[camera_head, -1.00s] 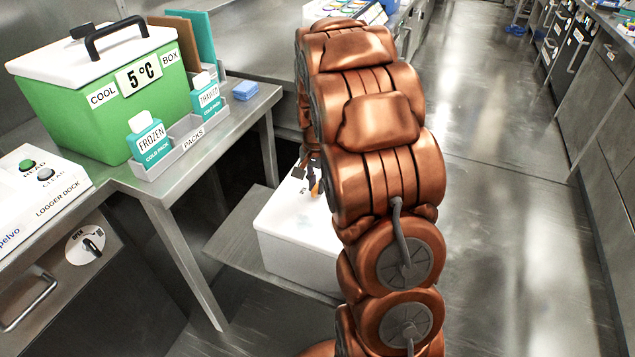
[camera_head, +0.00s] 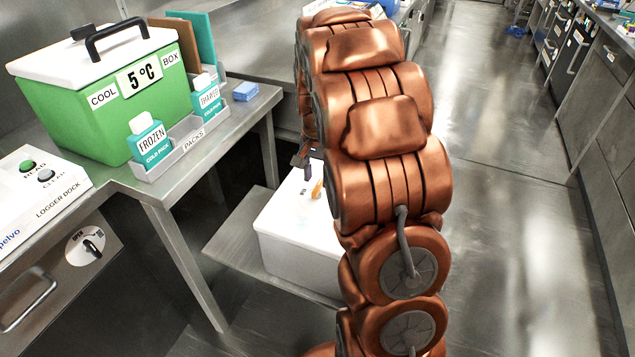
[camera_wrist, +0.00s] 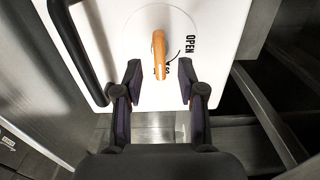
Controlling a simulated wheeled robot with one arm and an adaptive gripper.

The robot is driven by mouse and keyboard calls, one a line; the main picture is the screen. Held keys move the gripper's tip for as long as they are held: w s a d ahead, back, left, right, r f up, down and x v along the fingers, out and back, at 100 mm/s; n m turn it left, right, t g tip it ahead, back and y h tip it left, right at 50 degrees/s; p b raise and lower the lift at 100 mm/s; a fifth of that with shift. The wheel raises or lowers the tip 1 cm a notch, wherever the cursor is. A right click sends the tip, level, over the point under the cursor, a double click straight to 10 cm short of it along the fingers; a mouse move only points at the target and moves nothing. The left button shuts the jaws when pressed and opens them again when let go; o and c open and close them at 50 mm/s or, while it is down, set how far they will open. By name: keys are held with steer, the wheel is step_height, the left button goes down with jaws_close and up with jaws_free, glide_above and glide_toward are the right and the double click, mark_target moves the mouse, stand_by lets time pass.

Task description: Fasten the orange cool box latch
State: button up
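The orange latch (camera_wrist: 159,55) is a short lever on a round plate on the white lid of a box (camera_wrist: 120,15). In the wrist view it points down the picture towards my gripper. The word OPEN stands to its right, and a second word near its tip is partly hidden. My gripper (camera_wrist: 160,80) is open, one dark finger on each side of the latch's tip, with gaps on both sides. In the head view the white box (camera_head: 290,245) sits on a low shelf, and the latch (camera_head: 317,189) shows partly beside my arm, which hides much of the lid.
A black handle (camera_wrist: 75,50) crosses the lid on the left in the wrist view. A green cool box (camera_head: 75,115) with a white lid, a packs tray (camera_head: 185,147) and a logger dock (camera_head: 40,190) stand on the steel bench. The floor (camera_head: 510,230) on the right is clear.

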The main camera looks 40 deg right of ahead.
mark_target(317, 186)
step_height(317, 186, up, 9)
steer(key=shift+f, duration=0.2)
stand_by(0.6)
steer(key=s+a+f+n+g, duration=0.15)
steer(key=s+a+n, duration=0.45)
steer(key=s+a, duration=0.65)
steer(key=s+a+f+n+g, duration=0.15)
steer(key=s+a+n, duration=0.55)
steer(key=s, duration=1)
step_height(317, 186, up, 21)
steer(key=a+m+t+p, duration=0.1)
steer(key=p, duration=1.8)
steer(key=shift+s+a+p, duration=0.2)
steer(key=shift+s+p, duration=0.2)
